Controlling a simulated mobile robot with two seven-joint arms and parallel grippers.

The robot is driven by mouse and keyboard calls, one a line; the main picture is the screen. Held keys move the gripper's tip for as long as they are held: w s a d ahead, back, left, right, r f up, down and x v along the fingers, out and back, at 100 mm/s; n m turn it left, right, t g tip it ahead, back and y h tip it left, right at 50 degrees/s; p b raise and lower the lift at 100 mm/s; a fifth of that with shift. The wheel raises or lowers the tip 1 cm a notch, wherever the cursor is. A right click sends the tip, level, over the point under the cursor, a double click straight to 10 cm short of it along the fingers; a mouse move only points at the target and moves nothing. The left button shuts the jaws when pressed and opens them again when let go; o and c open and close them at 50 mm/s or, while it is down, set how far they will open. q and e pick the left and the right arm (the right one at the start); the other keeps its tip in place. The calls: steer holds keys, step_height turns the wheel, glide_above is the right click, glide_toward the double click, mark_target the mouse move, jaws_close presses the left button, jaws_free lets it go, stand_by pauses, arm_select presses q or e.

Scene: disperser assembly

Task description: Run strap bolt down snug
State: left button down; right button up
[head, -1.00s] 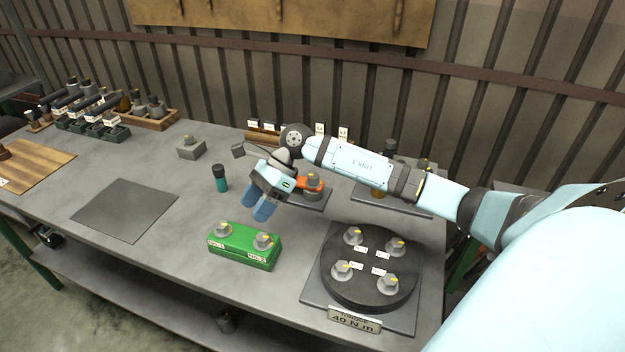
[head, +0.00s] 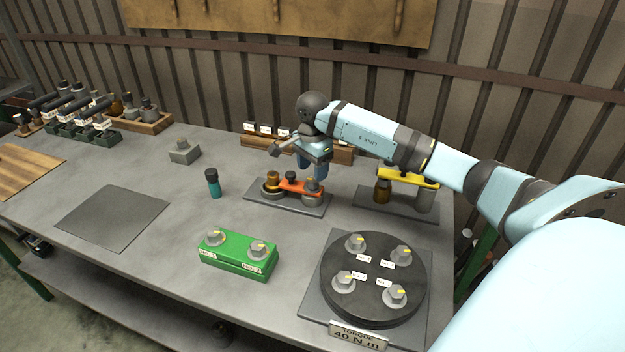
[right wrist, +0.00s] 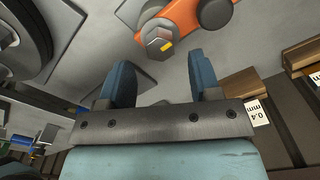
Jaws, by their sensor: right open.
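The orange strap (head: 299,187) lies across fittings on a small grey plate (head: 262,205) in the middle of the bench. A grey hex bolt with a yellow mark sits at the strap's right end; it shows clearly in the right wrist view (right wrist: 158,42). My right gripper (head: 313,172) is open and empty, its blue fingers pointing down just above and behind the strap's right end. In the right wrist view the bolt is beyond the gap between the fingertips (right wrist: 161,72), apart from both. In the head view the fingers partly overlap the bolt area. My left gripper is out of view.
A yellow strap (head: 408,177) spans two cylinders on the plate to the right. The green block (head: 238,262) and black torque disc (head: 374,310), both with bolts, stand in front. A teal-bodied bottle (head: 214,186) stands left. Labelled wooden holders are behind the gripper.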

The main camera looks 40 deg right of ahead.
mark_target(312, 184)
step_height(312, 184, down, 3)
steer(key=shift+r, duration=0.1)
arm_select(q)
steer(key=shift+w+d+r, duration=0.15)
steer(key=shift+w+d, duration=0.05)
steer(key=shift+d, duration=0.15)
arm_select(e)
steer(key=shift+f, duration=0.65)
steer(key=c, duration=0.9)
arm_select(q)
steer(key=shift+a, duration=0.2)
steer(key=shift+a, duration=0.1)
